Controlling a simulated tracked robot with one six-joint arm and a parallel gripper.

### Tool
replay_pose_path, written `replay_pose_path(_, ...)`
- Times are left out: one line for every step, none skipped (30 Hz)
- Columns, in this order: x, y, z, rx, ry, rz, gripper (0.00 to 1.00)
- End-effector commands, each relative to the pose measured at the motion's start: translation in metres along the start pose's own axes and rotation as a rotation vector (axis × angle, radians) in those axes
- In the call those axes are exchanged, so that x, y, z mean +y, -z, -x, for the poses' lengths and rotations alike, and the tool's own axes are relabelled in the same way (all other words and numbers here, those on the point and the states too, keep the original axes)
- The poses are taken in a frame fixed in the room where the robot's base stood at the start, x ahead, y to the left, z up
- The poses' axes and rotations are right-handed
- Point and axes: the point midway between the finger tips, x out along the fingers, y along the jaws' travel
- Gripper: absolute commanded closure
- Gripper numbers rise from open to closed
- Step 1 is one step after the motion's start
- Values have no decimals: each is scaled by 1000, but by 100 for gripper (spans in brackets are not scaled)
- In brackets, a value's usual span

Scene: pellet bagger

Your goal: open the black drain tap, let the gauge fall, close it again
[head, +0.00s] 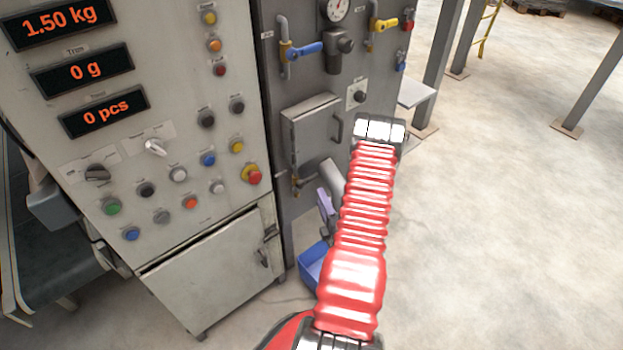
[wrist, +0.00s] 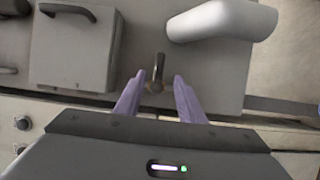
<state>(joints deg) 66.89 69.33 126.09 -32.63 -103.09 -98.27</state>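The drain tap (head: 297,183) sits low on the grey panel, below a grey box with a door. In the wrist view the tap (wrist: 156,78) has a dark lever and a brass-coloured base. My gripper (wrist: 158,82) is open, its two purple fingers on either side of the tap, with gaps showing. How far they are from it in depth I cannot tell. In the head view a purple finger (head: 326,206) shows right of and below the tap. The round gauge (head: 337,10) is at the top of the panel; its reading is too small to tell.
The box (head: 312,130) also shows in the wrist view (wrist: 75,45). A pale cylinder (wrist: 222,20) lies close to the tap's right. A blue bin (head: 313,264) stands below on the floor. Blue-handled (head: 305,50) and yellow-handled (head: 384,24) valves are higher up.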

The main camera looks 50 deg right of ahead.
Motion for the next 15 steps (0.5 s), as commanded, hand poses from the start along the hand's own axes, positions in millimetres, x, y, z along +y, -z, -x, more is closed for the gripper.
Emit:
replay_pose_path(1, 1, -8, 3, -3, 2, 64)
replay_pose_path(1, 1, -12, 3, -2, 2, 64)
replay_pose_path(1, 1, -18, 3, -2, 2, 64)
replay_pose_path(1, 1, -23, 3, -3, 2, 64)
replay_pose_path(1, 1, -28, 3, -2, 2, 64)
replay_pose_path(1, 1, -34, 3, -2, 2, 64)
replay_pose_path(1, 2, -38, 3, -2, 1, 64)
replay_pose_path(0, 1, -43, 3, -2, 1, 64)
replay_pose_path(0, 1, -49, 2, -2, 2, 64)
replay_pose_path(0, 1, -54, 2, -2, 2, 64)
replay_pose_path(0, 2, -58, 3, -2, 1, 64)
replay_pose_path(1, 2, -65, 3, -2, 0, 64)
replay_pose_path(0, 1, -69, 2, -2, 0, 64)
replay_pose_path(0, 1, -74, 2, -2, 1, 64)
replay_pose_path(0, 1, -80, 2, -2, 2, 64)
